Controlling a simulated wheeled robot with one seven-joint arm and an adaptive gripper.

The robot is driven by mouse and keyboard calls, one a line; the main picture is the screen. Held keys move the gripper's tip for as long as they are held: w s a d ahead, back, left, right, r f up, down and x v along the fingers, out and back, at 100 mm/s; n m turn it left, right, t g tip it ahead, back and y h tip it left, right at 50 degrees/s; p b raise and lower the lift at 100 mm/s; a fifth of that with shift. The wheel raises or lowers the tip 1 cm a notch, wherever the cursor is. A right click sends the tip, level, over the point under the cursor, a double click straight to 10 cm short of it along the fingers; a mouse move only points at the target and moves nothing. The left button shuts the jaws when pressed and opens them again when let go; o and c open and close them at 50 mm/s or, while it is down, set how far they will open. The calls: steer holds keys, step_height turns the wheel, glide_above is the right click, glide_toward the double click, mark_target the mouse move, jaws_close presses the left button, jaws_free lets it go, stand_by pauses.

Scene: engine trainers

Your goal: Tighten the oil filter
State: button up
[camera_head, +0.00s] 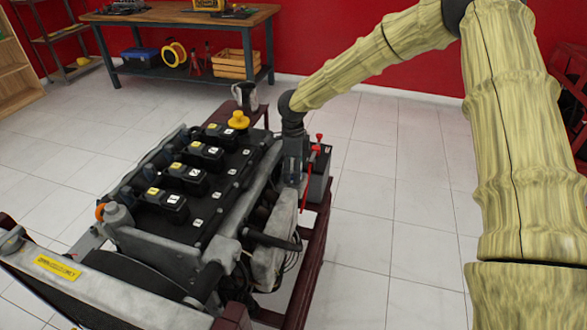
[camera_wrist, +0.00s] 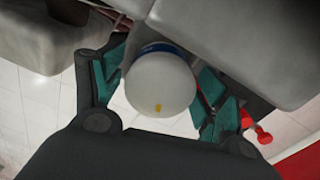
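The oil filter (camera_wrist: 160,85) shows in the wrist view as a white rounded can with a blue band at its far end and a small yellow mark on its face. The teal-padded fingers of my gripper (camera_wrist: 161,82) stand on both sides of it, and their pads appear to press on its sides. The filter's far end and its seat are hidden. In the head view my gripper (camera_head: 294,150) points down at the right side of the engine (camera_head: 185,190). The filter is hidden there.
Grey engine parts (camera_wrist: 235,45) lie close around the filter in the wrist view. A red-handled part (camera_head: 306,180) and a dark box (camera_head: 320,172) are just right of my gripper. A dark red frame (camera_head: 308,265) carries the engine. The tiled floor to the right is clear.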

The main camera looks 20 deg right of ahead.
steer(key=c, duration=0.8)
steer(key=shift+r+m+p, duration=0.15)
steer(key=shift+m+p, duration=0.35)
steer(key=shift+m, duration=0.1)
steer(key=shift+m+p, duration=0.7)
steer(key=shift+m, duration=0.9)
steer(key=o, duration=1)
steer(key=shift+o, duration=0.2)
step_height(320, 180, up, 12)
steer(key=shift+d+f, duration=0.15)
